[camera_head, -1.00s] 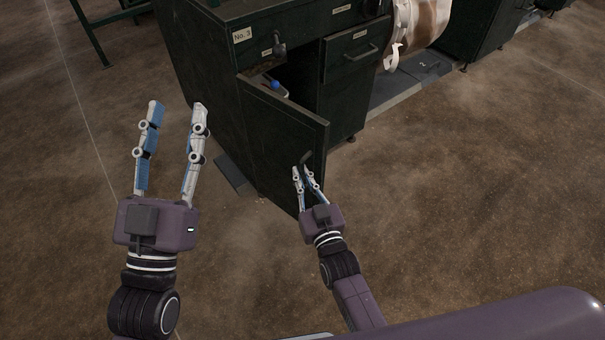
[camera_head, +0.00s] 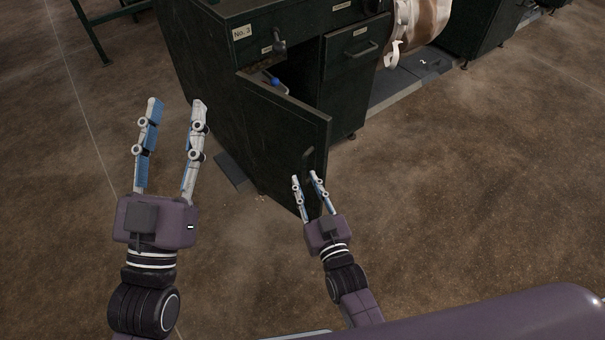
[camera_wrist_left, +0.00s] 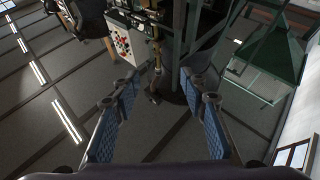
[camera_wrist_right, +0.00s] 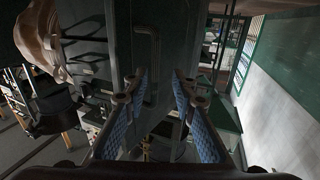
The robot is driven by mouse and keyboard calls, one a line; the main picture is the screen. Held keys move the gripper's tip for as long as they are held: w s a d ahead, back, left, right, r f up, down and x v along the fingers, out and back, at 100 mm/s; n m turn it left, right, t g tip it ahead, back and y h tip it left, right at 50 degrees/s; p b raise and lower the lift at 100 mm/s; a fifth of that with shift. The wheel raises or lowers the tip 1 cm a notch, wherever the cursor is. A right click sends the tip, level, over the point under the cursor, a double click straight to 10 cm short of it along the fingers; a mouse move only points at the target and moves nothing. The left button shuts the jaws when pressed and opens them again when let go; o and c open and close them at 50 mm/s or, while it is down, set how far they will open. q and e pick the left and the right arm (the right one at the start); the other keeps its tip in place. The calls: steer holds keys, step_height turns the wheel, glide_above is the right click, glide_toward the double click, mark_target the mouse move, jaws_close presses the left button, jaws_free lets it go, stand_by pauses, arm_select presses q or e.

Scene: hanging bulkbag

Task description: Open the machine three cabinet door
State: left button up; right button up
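The machine three cabinet (camera_head: 215,95) carries a "No. 3" label (camera_head: 242,33). Its dark green door (camera_head: 280,130) stands partly open, swung out toward me, with the dark inside showing behind its top edge. The door handle (camera_head: 307,156) is on the door's face near its free edge. It also shows as a bar in the right wrist view (camera_wrist_right: 153,65). My right gripper (camera_head: 306,178) is open and empty just short of the handle, apart from it. My left gripper (camera_head: 174,102) is open and empty, left of the cabinet, touching nothing.
A blue-knobbed lever (camera_head: 275,83) shows in the opening. A white and brown bag (camera_head: 428,22) hangs at the back right. Grey platform (camera_head: 405,80) lies beneath it. The floor left and right is clear.

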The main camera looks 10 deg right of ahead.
steer(key=s+d, duration=0.1)
steer(key=s, duration=0.7)
steer(key=shift+d, duration=0.2)
steer(key=shift+s, duration=0.1)
steer(key=shift+c, duration=0.6)
